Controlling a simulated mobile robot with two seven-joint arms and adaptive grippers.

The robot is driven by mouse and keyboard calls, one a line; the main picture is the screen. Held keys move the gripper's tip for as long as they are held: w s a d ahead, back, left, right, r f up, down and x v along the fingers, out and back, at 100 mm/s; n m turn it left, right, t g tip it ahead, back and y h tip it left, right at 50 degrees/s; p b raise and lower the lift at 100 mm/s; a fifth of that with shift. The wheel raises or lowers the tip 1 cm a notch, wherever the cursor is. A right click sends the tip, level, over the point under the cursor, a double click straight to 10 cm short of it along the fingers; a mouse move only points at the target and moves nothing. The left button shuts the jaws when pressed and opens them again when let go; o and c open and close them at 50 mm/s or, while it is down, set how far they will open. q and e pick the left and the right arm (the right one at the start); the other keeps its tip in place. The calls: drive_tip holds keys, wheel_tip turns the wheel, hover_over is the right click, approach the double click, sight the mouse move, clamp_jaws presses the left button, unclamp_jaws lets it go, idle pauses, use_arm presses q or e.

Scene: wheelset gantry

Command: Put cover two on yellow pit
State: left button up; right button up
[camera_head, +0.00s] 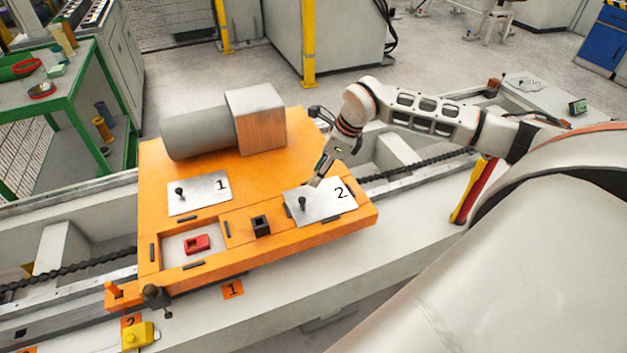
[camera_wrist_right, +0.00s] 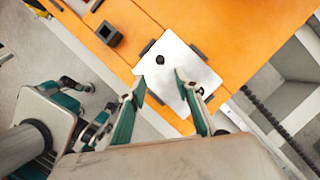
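Cover two (camera_head: 327,210) is a silver plate marked "2" with a dark knob (camera_head: 302,202). It lies on the right end of the orange platform (camera_head: 285,140), slightly askew between black edge strips. It also shows in the right wrist view (camera_wrist_right: 172,84). My right gripper (camera_head: 318,178) is low over the plate's back edge. In the wrist view its fingers (camera_wrist_right: 160,80) are apart and empty, with the knob (camera_wrist_right: 160,60) just beyond the tips. I see no yellow pit surface; what lies under cover two is hidden. My left gripper is not in view.
Cover one (camera_head: 200,195) lies left of cover two. An open pit (camera_head: 172,250) holds a red block (camera_head: 197,244). A black square block (camera_head: 261,225) stands between the pit and cover two. A grey cylinder (camera_head: 197,132) with a brown box end lies behind.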

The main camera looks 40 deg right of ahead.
drive_tip(key=s+a+r+m+t+y, duration=0.1)
drive_tip(key=s+a+m+t+y, duration=0.2)
drive_tip(key=a, duration=0.7)
drive_tip(key=s+a+r+m+y, duration=0.15)
drive_tip(key=a+m+y, duration=0.35)
drive_tip(key=a, duration=0.5)
drive_tip(key=s+a+m+t+y, duration=0.2)
drive_tip(key=s+a+m+y, duration=0.15)
drive_tip(key=a, duration=0.65)
drive_tip(key=s+d+f+m+t+h, duration=0.1)
drive_tip(key=d+f+m+t+h, duration=0.3)
drive_tip(key=m, duration=0.6)
drive_tip(key=s+d+f+m+t+h, duration=0.2)
drive_tip(key=d+f+m+h, duration=0.15)
drive_tip(key=f+m, duration=0.45)
drive_tip(key=s+d+f+m+g+h, duration=0.2)
drive_tip(key=s+f+m+g+h, duration=0.2)
drive_tip(key=s+f+m, duration=0.5)
drive_tip(key=shift+s+d+f+m, duration=0.35)
drive_tip(key=shift+s+m, duration=0.3)
drive_tip(key=shift+s, duration=0.4)
